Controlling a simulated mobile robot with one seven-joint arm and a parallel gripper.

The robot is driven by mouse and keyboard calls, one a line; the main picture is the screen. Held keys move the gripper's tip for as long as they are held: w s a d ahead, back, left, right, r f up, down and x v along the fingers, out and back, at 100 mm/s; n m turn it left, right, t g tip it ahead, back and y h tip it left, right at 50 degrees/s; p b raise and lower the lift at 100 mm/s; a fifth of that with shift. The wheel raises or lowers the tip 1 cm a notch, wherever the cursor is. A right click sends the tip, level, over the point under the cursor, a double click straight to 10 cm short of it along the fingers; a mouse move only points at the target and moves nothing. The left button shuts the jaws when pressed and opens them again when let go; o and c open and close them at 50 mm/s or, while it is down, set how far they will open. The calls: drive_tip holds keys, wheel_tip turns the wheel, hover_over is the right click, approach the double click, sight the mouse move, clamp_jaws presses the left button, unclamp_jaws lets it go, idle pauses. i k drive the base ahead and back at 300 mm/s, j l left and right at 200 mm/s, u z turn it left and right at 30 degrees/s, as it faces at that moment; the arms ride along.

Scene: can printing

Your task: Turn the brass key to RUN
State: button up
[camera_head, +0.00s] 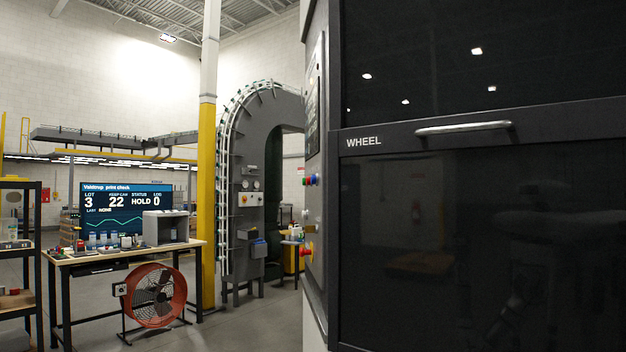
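No brass key can be made out. A control panel (314,100) on the side of the dark machine is seen almost edge-on, so its face is hard to read. Small coloured buttons (311,180) stick out below it, and a red knob on a yellow base (306,251) sits lower down. Whether a key is among these parts I cannot tell. My gripper is not in view.
The machine's dark door marked WHEEL (480,240), with a metal handle (464,128), fills the right side close by. A workbench (122,256) with a monitor (127,207), an orange fan (155,296) and a yellow-white post (208,170) stand left. Open floor (250,325) lies between.

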sight(308, 229)
drive_tip(key=i+u, duration=0.15)
drive_tip(key=i, duration=0.45)
drive_tip(key=i+l+u, duration=0.1)
drive_tip(key=i, duration=0.45)
drive_tip(key=i+l+u, duration=0.15)
drive_tip(key=i, duration=0.45)
drive_tip(key=i+l+u, duration=0.1)
drive_tip(key=i, duration=0.5)
